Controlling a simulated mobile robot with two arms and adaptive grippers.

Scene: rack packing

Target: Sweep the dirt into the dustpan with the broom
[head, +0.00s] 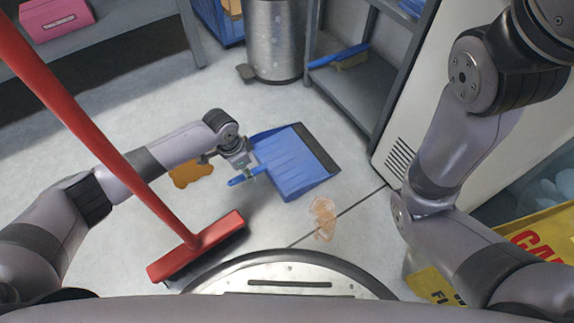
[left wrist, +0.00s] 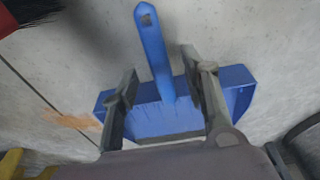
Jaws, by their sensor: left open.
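A blue dustpan (head: 295,165) lies on the floor, its handle (head: 243,180) pointing left. My left gripper (head: 250,170) is at the handle end of the pan. In the left wrist view my left gripper (left wrist: 159,62) is open, with its fingers apart on either side of the dustpan handle (left wrist: 152,45). A red broom (head: 197,246) stands with its head on the floor near my base and its handle rising to the upper left. A pale orange dirt patch (head: 323,215) lies just below the pan. A brown patch (head: 190,173) lies behind my left forearm. My right gripper is out of view.
A metal bin (head: 276,40) and a grey shelf (head: 355,92) with a blue-handled brush (head: 340,57) stand behind the pan. A white cabinet (head: 403,125) and a yellow caution sign (head: 545,232) are at right.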

